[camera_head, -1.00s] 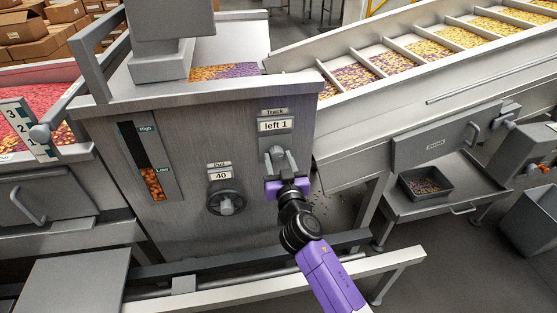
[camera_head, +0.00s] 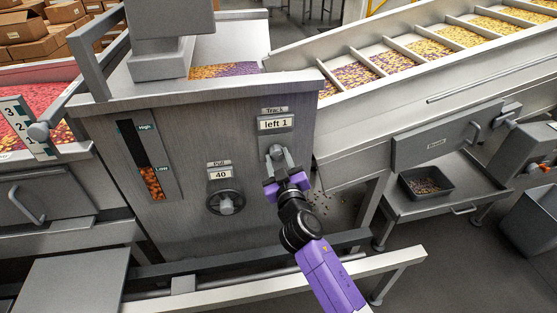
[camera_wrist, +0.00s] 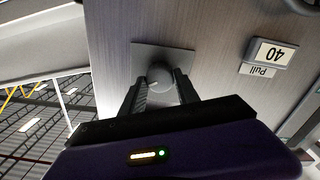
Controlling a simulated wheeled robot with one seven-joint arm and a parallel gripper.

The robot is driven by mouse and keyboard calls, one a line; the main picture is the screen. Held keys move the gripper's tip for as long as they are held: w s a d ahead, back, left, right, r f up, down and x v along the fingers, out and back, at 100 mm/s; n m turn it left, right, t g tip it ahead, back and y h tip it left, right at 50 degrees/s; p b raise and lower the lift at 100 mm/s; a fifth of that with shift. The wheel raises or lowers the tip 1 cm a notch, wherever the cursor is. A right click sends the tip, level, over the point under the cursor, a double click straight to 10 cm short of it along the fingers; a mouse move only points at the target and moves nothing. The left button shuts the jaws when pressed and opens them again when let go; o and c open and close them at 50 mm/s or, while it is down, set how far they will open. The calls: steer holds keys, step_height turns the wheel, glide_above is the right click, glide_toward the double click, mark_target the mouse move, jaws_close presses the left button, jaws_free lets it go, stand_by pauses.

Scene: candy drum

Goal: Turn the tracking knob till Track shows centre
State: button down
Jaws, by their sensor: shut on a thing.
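The Track display (camera_head: 275,124) on the grey front panel reads "left 1". Just below it is the round grey tracking knob (camera_head: 276,151) on a square plate. My gripper (camera_head: 279,160), with its purple hand, reaches up to the knob from below, its fingers shut on it. In the wrist view the knob (camera_wrist: 160,76) sits between the two dark fingertips of my gripper (camera_wrist: 160,84), which partly cover it. The knob's pointer, if it has one, cannot be made out.
Left of the knob are a "Pull" display (camera_head: 220,174) reading 40 and a dark handwheel (camera_head: 226,202). A High/Low level window (camera_head: 148,160) is farther left. A sloping conveyor (camera_head: 400,85) rises to the right. A rail (camera_head: 270,270) runs below the panel.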

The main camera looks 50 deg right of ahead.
steer(key=n, duration=0.3)
steer(key=shift+n, duration=2.3)
steer(key=shift+f, duration=0.1)
steer(key=c, duration=0.9)
jaws_free()
steer(key=b+v, duration=0.1)
steer(key=v, duration=0.6)
steer(key=shift+s+a, duration=0.25)
steer(key=shift+s, duration=0.05)
